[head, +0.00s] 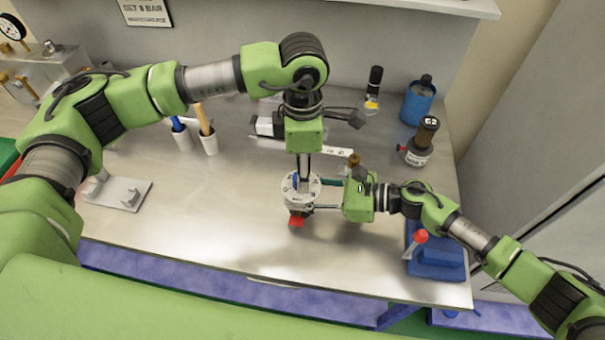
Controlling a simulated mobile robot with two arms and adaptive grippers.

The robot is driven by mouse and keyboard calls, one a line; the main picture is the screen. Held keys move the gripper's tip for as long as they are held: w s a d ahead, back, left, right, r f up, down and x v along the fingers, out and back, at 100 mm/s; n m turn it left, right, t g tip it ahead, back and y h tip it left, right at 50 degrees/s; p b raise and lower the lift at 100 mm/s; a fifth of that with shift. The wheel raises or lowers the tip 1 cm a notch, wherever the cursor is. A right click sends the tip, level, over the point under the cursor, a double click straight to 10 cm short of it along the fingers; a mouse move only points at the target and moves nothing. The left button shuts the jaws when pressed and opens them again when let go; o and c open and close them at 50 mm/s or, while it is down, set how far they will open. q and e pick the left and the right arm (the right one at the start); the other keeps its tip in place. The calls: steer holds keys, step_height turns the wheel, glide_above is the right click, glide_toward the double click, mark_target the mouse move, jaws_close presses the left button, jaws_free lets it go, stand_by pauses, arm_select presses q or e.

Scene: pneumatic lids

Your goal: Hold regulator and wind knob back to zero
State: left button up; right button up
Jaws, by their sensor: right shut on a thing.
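The regulator (291,196) is a pale round body with dark marks around its top and a red part (296,220) at its front. It stands upright over the middle of the steel bench. My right gripper (316,196) reaches in from the right, its fingers on the far and near sides of the regulator body, shut on it. My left gripper (303,181) points straight down over the regulator's top, fingertips at the knob. A bit of blue shows there. The knob is mostly hidden by these fingers, so I cannot tell whether they grip it.
The steel bench (200,233) is clear in front. A blue device with a red-knobbed lever (437,262) stands front right. A dark-capped bottle (420,148) and a blue container (417,103) stand back right. Two handled tools in white cups (209,145) and a grey plate (125,194) are left.

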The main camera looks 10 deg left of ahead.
steer(key=shift+s+d+f, duration=0.15)
steer(key=shift+f, duration=0.3)
arm_select(q)
step_height(320, 180, up, 9)
steer(key=shift+r, duration=0.15)
arm_select(e)
steer(key=o, duration=1.1)
steer(key=shift+o, duration=0.5)
steer(key=shift+r, duration=0.2)
